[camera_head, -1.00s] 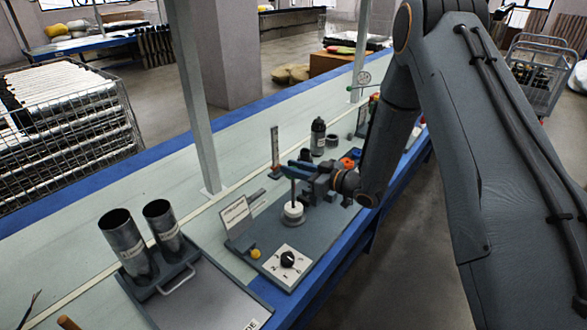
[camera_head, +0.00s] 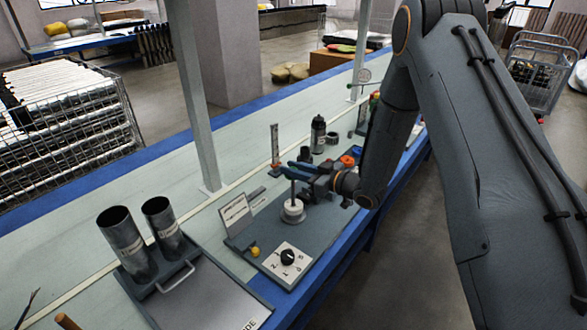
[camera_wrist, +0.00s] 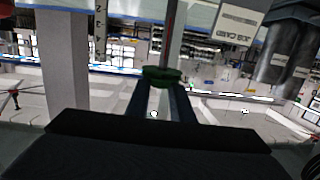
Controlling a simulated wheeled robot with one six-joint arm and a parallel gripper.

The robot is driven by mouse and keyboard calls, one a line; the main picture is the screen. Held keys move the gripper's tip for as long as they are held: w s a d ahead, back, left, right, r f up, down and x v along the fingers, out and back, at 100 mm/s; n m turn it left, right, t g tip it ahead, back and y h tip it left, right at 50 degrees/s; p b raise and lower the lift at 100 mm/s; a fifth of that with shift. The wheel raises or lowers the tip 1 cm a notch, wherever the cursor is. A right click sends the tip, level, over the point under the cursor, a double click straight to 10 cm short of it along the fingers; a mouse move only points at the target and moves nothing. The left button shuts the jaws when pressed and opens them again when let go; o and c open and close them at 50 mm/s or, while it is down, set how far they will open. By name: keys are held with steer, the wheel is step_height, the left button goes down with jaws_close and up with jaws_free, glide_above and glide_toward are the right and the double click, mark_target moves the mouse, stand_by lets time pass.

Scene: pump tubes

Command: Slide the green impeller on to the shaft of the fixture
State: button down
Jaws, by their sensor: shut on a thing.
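The green impeller (camera_wrist: 162,76) is held between the tips of the two dark fingers of my gripper (camera_wrist: 161,92) in the wrist view. A thin dark rod, the shaft (camera_wrist: 171,30), lines up with the impeller there; whether it is inside the bore I cannot tell. In the head view my gripper (camera_head: 297,169) is at the upper end of the upright shaft (camera_head: 292,190), above the round white fixture base (camera_head: 293,211). The impeller is not clearly visible in the head view.
On the same grey board are a knob panel (camera_head: 287,263), a yellow button (camera_head: 255,251) and a job card (camera_head: 236,213). A scale (camera_head: 275,146) and a black bottle (camera_head: 318,134) stand behind. Two metal tubes (camera_head: 122,242) stand at left.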

steer(key=shift+f+b, duration=0.35)
steer(key=shift+f, duration=0.3)
steer(key=c, duration=1.5)
jaws_free()
steer(key=shift+o, duration=0.2)
steer(key=b+v, duration=0.1)
steer(key=v, duration=0.7)
